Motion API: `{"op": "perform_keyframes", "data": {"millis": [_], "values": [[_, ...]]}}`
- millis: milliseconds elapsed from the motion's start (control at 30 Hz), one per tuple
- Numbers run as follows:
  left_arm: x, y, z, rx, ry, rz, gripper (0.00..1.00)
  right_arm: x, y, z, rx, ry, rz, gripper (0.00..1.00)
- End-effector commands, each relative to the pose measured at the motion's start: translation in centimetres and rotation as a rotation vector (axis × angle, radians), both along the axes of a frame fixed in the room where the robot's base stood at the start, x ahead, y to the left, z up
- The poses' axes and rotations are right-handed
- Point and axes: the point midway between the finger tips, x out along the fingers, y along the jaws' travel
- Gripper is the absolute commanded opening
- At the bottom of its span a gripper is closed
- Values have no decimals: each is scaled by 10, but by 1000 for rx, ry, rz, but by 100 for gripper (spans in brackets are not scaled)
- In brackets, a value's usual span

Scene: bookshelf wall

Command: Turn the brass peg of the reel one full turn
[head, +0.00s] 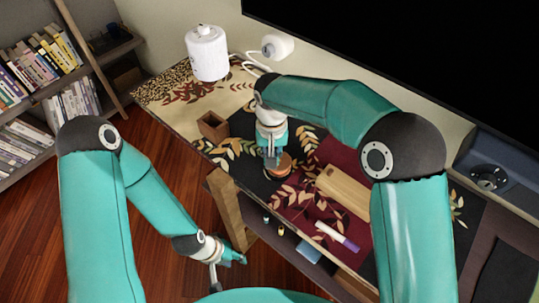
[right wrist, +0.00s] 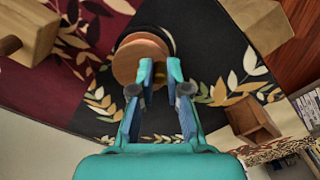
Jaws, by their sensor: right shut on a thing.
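The reel (head: 287,167) is a round wooden disc lying on the dark part of the patterned cloth, and it also shows in the right wrist view (right wrist: 136,50). My right gripper (head: 272,158) reaches down onto it from above. In the right wrist view its two blue-teal fingers (right wrist: 160,75) are close together at the disc's edge, shut on the brass peg. The peg itself is hidden between the fingertips. My left gripper (head: 238,260) hangs low beside the table, away from the reel; its fingers are too small to judge.
A small open wooden box (head: 212,127) and a wooden block (head: 343,192) stand near the reel. A marker pen (head: 338,236) lies toward the front. A white canister (head: 207,52) stands at the back left. A bookshelf (head: 60,85) is at the left.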

Motion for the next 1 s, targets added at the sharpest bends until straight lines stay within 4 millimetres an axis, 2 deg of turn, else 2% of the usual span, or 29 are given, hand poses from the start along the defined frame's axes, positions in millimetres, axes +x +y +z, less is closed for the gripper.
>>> {"op": "perform_keyframes", "data": {"millis": [233, 267, 400, 767, 867, 1000], "values": [[0, 0, 0, 0, 0, 0, 40, 0, 0, 1, 0, -1, 1, 0], [0, 0, 0, 0, 0, 0, 40, 0, 0, 1, 0, -1, 1, 18], [0, 0, 0, 0, 0, 0, 40, 0, 0, 0, 0, -1, 1, 40], [0, 0, 1, 0, 0, 0, 40, 0, 0, 3, 0, -1, 2, 40], [0, 0, 1, 0, 0, 0, 40, 1, 1, 11, 1, -4, 1, 40], [0, 0, 1, 0, 0, 0, 40, 1, 1, 33, 3, -5, 1, 40]]}}
